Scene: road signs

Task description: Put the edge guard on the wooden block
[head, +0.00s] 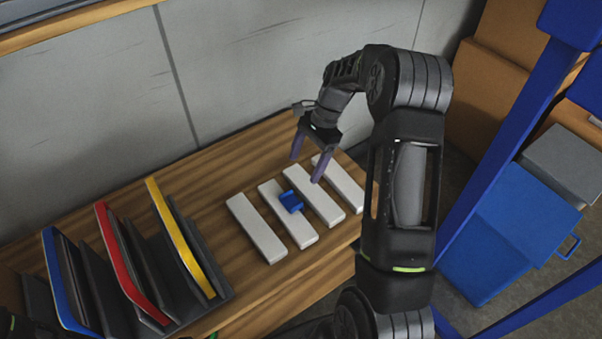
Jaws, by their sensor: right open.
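A small blue piece (291,202), which looks like the edge guard, rests on the second from left of several pale, whitish bars. I cannot tell whether one of these bars is the wooden block; the bar under the blue piece (300,233) is long and flat. My right gripper (305,169) is open and empty. Its two purple-grey fingers point down above the bars, up the picture from the blue piece and apart from it. My left gripper is not in view.
The other bars lie side by side (256,229), (313,195), (343,188) on the wooden table (215,180). Dark racks with blue, red and yellow edges (120,265) stand at the left. A grey wall is behind. Blue boxes (515,230) are on the right, off the table.

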